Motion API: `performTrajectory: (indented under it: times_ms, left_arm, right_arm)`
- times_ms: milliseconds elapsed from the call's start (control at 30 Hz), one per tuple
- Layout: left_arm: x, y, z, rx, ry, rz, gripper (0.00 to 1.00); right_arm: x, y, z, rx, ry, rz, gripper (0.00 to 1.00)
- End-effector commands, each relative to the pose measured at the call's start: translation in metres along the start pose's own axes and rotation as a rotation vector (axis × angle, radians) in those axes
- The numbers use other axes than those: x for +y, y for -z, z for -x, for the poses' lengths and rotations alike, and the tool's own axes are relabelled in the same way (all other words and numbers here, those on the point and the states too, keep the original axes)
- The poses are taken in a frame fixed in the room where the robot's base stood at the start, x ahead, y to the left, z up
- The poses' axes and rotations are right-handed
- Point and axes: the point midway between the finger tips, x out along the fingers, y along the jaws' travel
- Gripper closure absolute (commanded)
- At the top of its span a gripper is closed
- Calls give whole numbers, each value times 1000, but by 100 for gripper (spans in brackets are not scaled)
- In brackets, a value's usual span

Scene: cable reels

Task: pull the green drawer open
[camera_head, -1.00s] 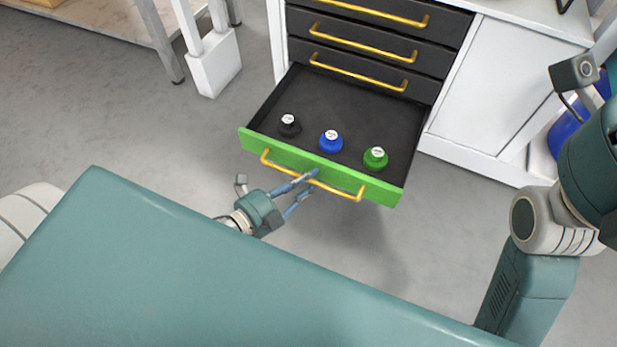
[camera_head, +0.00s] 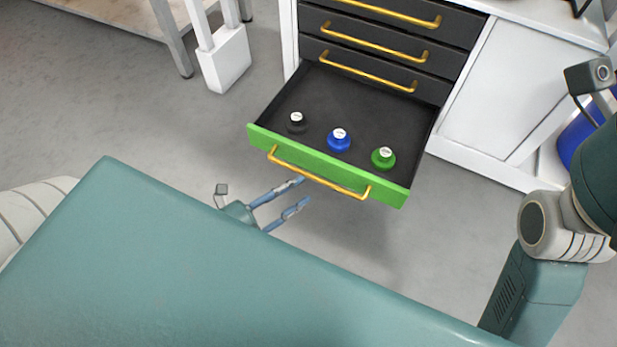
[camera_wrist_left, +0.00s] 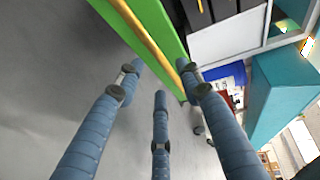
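The green drawer (camera_head: 225,0) is not at the top; its green front (camera_head: 331,177) stands pulled well out at the bottom of the dark cabinet. Its yellow handle (camera_head: 318,178) runs along the front. Inside lie a black reel (camera_head: 296,123), a blue reel (camera_head: 339,142) and a green reel (camera_head: 383,160). My left gripper (camera_head: 298,194) is open and empty, just in front of and below the handle, apart from it. In the left wrist view its spread fingers (camera_wrist_left: 162,85) show, with the green front (camera_wrist_left: 150,25) and handle (camera_wrist_left: 150,40) beyond. My right gripper is not in view.
Closed dark drawers (camera_head: 375,45) with yellow handles are above. A white cabinet door (camera_head: 493,95) and a blue container (camera_head: 580,137) stand to the right. A table (camera_head: 115,14) is at the upper left. Grey floor lies clear around the drawer.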

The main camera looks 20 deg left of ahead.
Motion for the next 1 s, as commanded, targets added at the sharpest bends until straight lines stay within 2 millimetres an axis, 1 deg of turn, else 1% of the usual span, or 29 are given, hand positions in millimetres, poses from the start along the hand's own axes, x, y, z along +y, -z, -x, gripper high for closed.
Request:
performTrajectory:
  times_ms: [33, 100, 200, 333, 467, 900, 967, 1000]
  left_arm:
    - [1, 0, 12, -2, -4, 2, 63]
    - [1, 0, 24, -2, -3, 2, 63]
    - [0, 0, 38, -1, -1, 2, 63]
    - [0, 0, 49, -1, 0, 1, 63]
    - [0, 0, 52, 0, 1, 0, 63]
    - [0, 0, 52, 0, 1, 0, 63]
    - [-2, 1, 51, 1, 5, 3, 63]
    - [-7, 2, 49, 4, 15, 10, 63]
  right_arm:
    - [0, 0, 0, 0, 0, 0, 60]
    - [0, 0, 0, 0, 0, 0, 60]
    - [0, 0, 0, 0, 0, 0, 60]
    - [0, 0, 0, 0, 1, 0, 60]
    - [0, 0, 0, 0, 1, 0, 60]
    - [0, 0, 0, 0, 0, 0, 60]
    - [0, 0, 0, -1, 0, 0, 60]
    - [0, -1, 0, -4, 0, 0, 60]
